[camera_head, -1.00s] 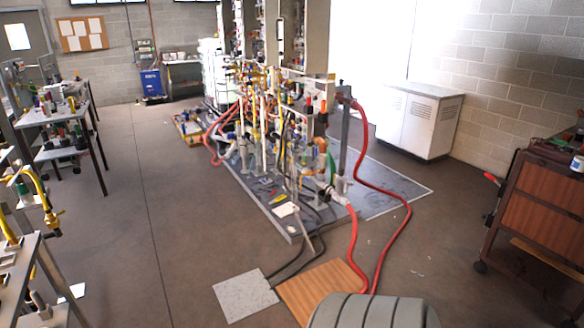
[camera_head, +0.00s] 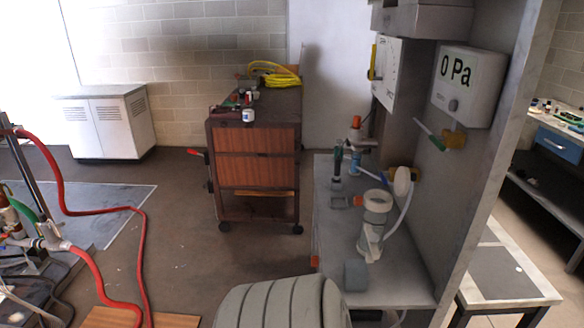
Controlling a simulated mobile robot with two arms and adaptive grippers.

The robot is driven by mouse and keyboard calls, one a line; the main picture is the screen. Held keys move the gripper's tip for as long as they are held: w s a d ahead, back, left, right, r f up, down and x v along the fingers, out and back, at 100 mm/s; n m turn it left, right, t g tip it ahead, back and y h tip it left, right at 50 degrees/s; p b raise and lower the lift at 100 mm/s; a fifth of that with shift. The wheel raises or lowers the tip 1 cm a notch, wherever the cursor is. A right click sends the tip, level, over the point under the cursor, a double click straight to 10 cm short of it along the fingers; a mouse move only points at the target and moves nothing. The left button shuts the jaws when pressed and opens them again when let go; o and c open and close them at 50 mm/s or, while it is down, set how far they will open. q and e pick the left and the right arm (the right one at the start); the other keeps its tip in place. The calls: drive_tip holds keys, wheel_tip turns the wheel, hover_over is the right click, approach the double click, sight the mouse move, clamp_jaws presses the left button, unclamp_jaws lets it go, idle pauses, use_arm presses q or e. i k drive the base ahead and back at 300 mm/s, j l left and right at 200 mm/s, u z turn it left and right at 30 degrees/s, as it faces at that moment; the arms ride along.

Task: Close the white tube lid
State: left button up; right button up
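A white tube (camera_head: 371,236) stands upright on a grey bench (camera_head: 396,280) at the right. Its top opening shows. A round whitish lid (camera_head: 402,181) stands tilted up beside the tube's upper right side, off the opening. A thin pale hose curves down behind the tube from near the lid. Whether a hinge joins lid and tube is too small to tell. Neither of my grippers is in view.
A grey panel beside the bench carries a "0 Pa" display box (camera_head: 467,86). Orange-tipped valves (camera_head: 354,143) stand behind the tube. A brown wheeled cabinet (camera_head: 254,172) stands left of the bench. Red hoses (camera_head: 62,187) lie at left.

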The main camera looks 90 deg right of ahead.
sight(403, 179)
drive_tip(key=k+z, duration=0.1)
drive_tip(key=z, duration=0.35)
drive_tip(key=k+l+z, duration=0.1)
drive_tip(key=z, duration=0.35)
drive_tip(key=k+l+z, duration=0.1)
drive_tip(key=z, duration=0.35)
drive_tip(key=k+l+z, duration=0.1)
drive_tip(key=z, duration=0.4)
drive_tip(key=k+l+z, duration=0.15)
drive_tip(key=l+z, duration=0.15)
drive_tip(key=l, duration=0.5)
drive_tip(key=l+z, duration=0.3)
drive_tip(key=l, duration=0.5)
